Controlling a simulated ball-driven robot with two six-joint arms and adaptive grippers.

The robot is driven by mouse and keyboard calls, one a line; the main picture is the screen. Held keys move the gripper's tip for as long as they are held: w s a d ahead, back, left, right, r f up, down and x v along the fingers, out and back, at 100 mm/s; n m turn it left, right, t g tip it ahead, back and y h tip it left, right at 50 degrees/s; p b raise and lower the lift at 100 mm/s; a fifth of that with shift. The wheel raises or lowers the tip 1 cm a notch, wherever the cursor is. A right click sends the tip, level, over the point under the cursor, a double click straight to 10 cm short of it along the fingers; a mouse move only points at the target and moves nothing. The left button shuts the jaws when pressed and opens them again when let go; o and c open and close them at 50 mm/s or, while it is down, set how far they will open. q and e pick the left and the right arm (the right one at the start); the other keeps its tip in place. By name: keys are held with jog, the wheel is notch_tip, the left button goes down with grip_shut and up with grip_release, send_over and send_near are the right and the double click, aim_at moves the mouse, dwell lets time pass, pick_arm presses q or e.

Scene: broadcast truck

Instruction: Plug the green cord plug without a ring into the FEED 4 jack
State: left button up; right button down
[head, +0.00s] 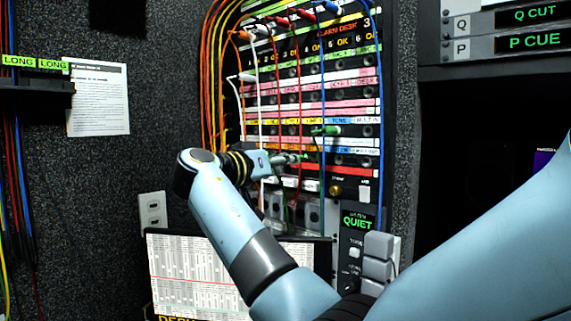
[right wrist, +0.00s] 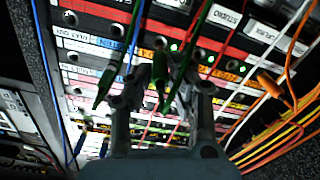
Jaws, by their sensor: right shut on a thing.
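My right gripper (head: 285,160) is in front of the lower rows of the jack panel (head: 372,115). In the right wrist view its two fingers (right wrist: 160,88) are closed around a dark green plug (right wrist: 159,68) that lies between them, close to the panel face. Whether its tip is in a jack cannot be told. Another green plug (head: 325,130) sits in a row just above and right of the gripper in the head view. Green cords cross the right wrist view near both fingers. No ring can be made out on the held plug. The FEED 4 label is not legible. My left gripper is out of view.
Orange, white, red and blue cords hang across the panel; an orange plug (right wrist: 270,86) is right of the gripper in the right wrist view. Below the panel are a QUIET box (head: 357,222) and a printed chart (head: 190,275).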

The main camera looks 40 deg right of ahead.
aim_at(304, 160)
jog(key=shift+b, duration=0.75)
dwell(0.5)
jog(key=shift+w+d+b, duration=0.15)
jog(key=shift+d+b, duration=0.5)
jog(key=shift+d, duration=1.1)
jog(key=shift+d, duration=0.25)
jog(key=c, duration=1.2)
grip_release()
jog(key=shift+d, duration=0.1)
jog(key=shift+o, duration=0.2)
jog(key=s+a, duration=0.1)
jog(key=a, duration=1.1)
